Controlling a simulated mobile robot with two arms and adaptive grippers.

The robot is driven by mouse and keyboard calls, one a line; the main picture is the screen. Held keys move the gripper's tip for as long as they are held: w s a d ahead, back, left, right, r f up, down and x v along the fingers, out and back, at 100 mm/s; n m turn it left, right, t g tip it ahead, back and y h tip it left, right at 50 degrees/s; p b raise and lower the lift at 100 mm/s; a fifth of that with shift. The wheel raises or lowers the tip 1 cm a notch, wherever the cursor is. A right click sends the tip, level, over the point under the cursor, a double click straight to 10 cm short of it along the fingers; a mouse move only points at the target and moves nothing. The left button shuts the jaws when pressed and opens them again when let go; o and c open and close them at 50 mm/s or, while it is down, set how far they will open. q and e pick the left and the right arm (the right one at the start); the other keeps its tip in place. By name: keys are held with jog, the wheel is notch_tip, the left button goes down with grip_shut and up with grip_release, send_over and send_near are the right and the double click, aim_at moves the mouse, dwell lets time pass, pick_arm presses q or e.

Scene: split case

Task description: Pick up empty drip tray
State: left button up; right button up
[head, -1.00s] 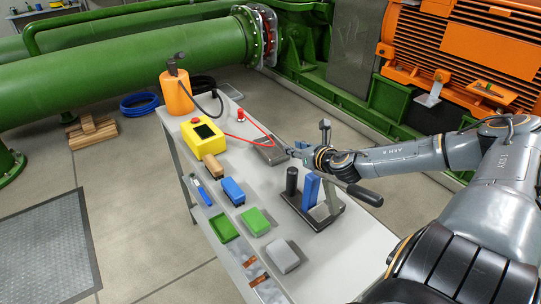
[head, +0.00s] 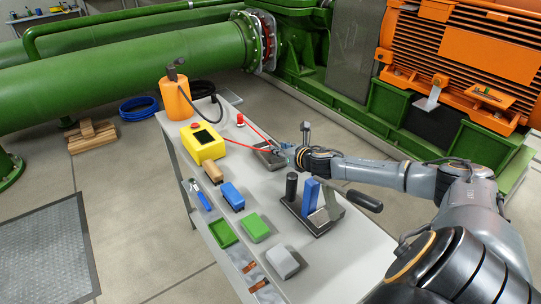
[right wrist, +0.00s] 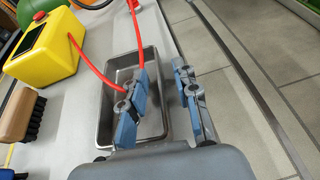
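The drip tray is a grey metal rectangular pan (head: 266,160) on the far part of the table. In the right wrist view the tray (right wrist: 109,108) shows an empty inside, with thin red lines crossing over it. My right gripper (right wrist: 160,80) is open at the tray's right side. One finger is over the inside, and the other is beyond the right rim, with the rim between them. I cannot tell whether either finger touches it. In the head view the right gripper (head: 288,153) is at the tray's right end. My left gripper is not in view.
A yellow box with a red button (head: 203,144) stands left of the tray. A black-based stand with upright pieces and a lever (head: 312,212) is nearer. An orange bottle (head: 176,98) stands at the far end. Brushes, sponges and a green tray (head: 222,232) lie along the left edge.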

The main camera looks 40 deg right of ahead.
jog(key=shift+w+f, duration=0.1)
jog(key=shift+w, duration=0.15)
grip_shut()
